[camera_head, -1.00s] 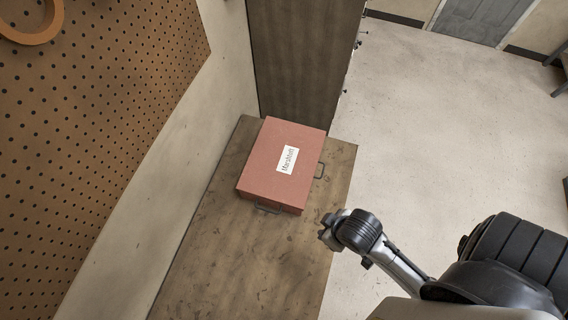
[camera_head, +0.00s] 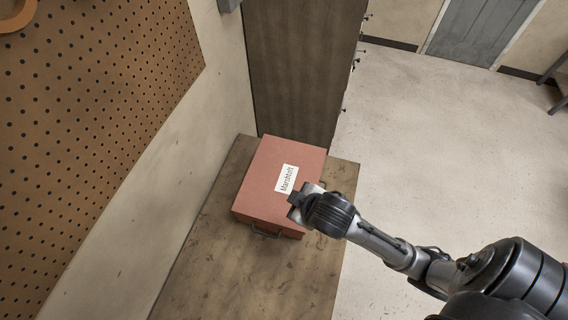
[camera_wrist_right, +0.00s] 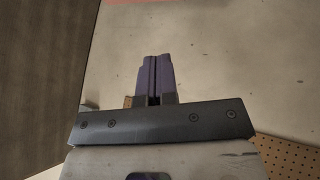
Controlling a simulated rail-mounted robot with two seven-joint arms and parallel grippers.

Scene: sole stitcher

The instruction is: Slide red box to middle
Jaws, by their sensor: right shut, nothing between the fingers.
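The red box (camera_head: 262,178) lies flat on the brown table, near the tall dark cabinet at the table's far end. It has a white label and a metal handle on its near side. My right gripper (camera_head: 298,200) is at the box's right near corner in the head view, overlapping the box there; whether it touches cannot be told. In the right wrist view its purple fingers (camera_wrist_right: 154,78) are shut with nothing between them. A thin red strip, likely the box (camera_wrist_right: 170,2), shows at the top edge. My left gripper is not in view.
The table's (camera_head: 250,285) near part is bare. The dark cabinet (camera_head: 305,75) stands right behind the box. A wall with a pegboard (camera_head: 90,110) runs along the left. Open floor (camera_head: 440,140) lies to the right of the table.

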